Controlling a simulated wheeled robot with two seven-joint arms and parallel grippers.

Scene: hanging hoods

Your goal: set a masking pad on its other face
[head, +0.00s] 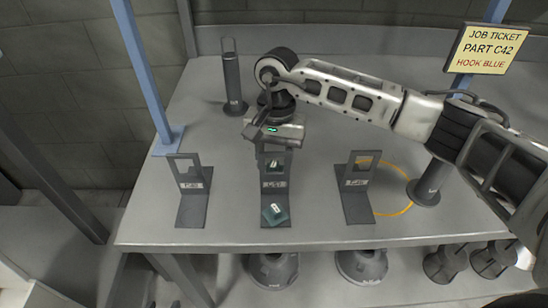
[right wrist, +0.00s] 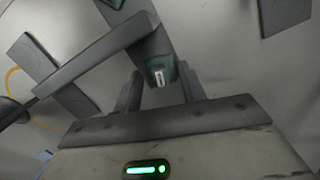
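A small teal pad with a white mark (head: 275,213) lies on the front end of the middle stand's base (head: 274,190). A second teal piece with a white mark (head: 274,163) shows at the middle stand's upright, just below my right gripper (head: 274,146). In the right wrist view this teal piece (right wrist: 159,73) appears between the two spread fingers, with gaps at both sides. The right gripper is open; whether its fingers touch the stand cannot be told. Another bit of teal (right wrist: 115,3) shows at the top edge of that view. My left gripper is not in view.
Similar labelled stands are at left (head: 192,190) and right (head: 357,190), the right one beside an orange ring (head: 410,195). Dark cylinders stand at back left (head: 233,85) and right (head: 428,185). A blue post (head: 145,70) rises at left. A job ticket (head: 486,49) hangs at right.

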